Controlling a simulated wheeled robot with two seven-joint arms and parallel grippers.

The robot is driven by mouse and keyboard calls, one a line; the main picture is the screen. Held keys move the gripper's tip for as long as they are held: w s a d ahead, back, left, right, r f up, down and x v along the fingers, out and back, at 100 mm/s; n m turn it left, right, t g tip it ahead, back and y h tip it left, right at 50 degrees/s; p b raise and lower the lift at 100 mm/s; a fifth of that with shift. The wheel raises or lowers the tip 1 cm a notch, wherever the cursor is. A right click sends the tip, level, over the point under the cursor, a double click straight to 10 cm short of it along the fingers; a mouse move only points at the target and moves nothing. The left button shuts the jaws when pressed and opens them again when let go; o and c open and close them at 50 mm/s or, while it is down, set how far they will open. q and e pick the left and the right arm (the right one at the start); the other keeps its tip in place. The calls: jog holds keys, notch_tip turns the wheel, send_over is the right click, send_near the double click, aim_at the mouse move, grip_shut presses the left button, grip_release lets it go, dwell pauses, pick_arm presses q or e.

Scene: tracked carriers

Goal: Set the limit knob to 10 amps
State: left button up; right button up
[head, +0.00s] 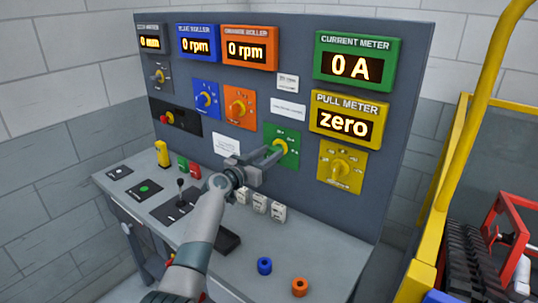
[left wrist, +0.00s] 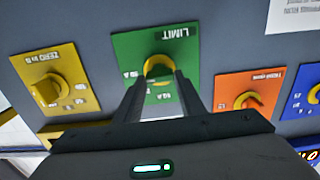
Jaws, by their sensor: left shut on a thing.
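The limit knob (head: 280,147) is a yellow knob on a green plate (head: 292,157) on the upright panel. It also shows in the left wrist view (left wrist: 158,65), where the plate (left wrist: 186,50) reads LIMIT upside down. My left gripper (head: 274,152) reaches the knob from the left and is shut on it; its fingers (left wrist: 159,78) cover part of the knob and scale, so I cannot tell the knob's setting. The green current meter (head: 355,66) reads 0 A. My right gripper is not in view.
A yellow plate with a knob (head: 341,166) is right of the limit plate; an orange one (head: 239,107) is to its left. A yellow frame (head: 463,120) stands at the right.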

pick_arm(q)
jog(key=shift+f+n+b, duration=0.1)
jog(key=shift+n+b, duration=0.2)
jog(key=shift+n, duration=0.2)
jog(key=n+b, duration=0.1)
jog(key=n, duration=0.1)
jog(key=shift+n, duration=0.4)
jog(key=shift+n+b, duration=0.35)
jog(key=shift+n, duration=0.55)
jog(key=n, duration=0.2)
jog(key=shift+n, duration=0.4)
jog(key=n, duration=0.4)
jog(key=shift+a+n, duration=0.1)
jog(key=shift+n, duration=0.2)
jog(key=n+p, duration=0.2)
jog(key=n, duration=0.2)
jog(key=shift+f+n, duration=0.1)
jog(key=shift+n, duration=0.3)
